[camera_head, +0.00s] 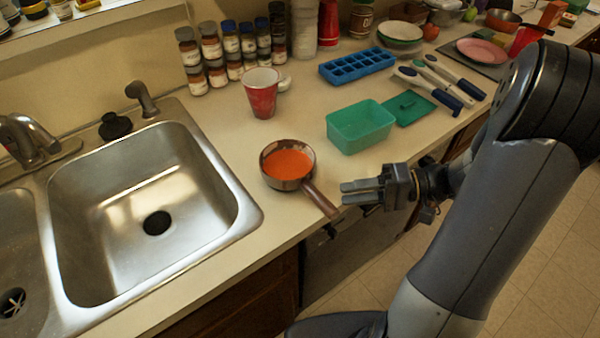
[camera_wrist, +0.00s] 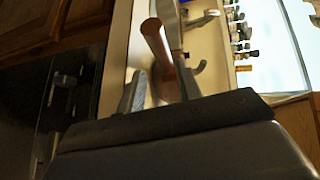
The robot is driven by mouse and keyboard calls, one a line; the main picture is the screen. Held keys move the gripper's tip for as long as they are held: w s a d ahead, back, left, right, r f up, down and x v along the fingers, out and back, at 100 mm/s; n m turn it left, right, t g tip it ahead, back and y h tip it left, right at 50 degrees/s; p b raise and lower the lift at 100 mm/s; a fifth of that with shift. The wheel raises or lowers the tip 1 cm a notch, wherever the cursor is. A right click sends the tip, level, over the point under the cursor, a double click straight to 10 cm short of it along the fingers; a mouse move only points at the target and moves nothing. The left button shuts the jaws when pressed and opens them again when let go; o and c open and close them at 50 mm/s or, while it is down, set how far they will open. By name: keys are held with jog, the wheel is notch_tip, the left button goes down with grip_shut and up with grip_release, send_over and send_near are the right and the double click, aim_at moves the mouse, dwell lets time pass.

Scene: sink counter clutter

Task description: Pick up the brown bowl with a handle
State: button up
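The brown bowl with a handle (camera_head: 290,185) stands upright on the counter, right of the sink. Its inside shows orange-red, and its handle reaches down and right to the counter's front edge. My gripper (camera_head: 343,192) is at the right of the handle's end, with its fingers pointing left. In the wrist view, the brown handle (camera_wrist: 157,42) lies ahead of and between the two spread fingers of my gripper (camera_wrist: 162,78). The gripper is open and holds nothing. Contact with the handle cannot be told.
A green container (camera_head: 360,128) stands behind my gripper, and a red cup (camera_head: 261,98) behind the bowl. The steel sink (camera_head: 150,195) is at the left. A blue ice tray (camera_head: 357,67), spice jars (camera_head: 230,55) and utensils (camera_head: 430,85) stand farther back. Counter between bowl and sink is clear.

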aim_at(326, 198)
jog(key=a, duration=0.3)
jog(key=a+p, duration=0.1)
jog(key=a, duration=0.1)
jog(key=shift+s+f, duration=0.2)
jog(key=shift+f, duration=0.1)
jog(key=shift+a+f, duration=0.15)
jog(key=shift+a, duration=0.3)
jog(key=shift+c, duration=0.3)
grip_shut()
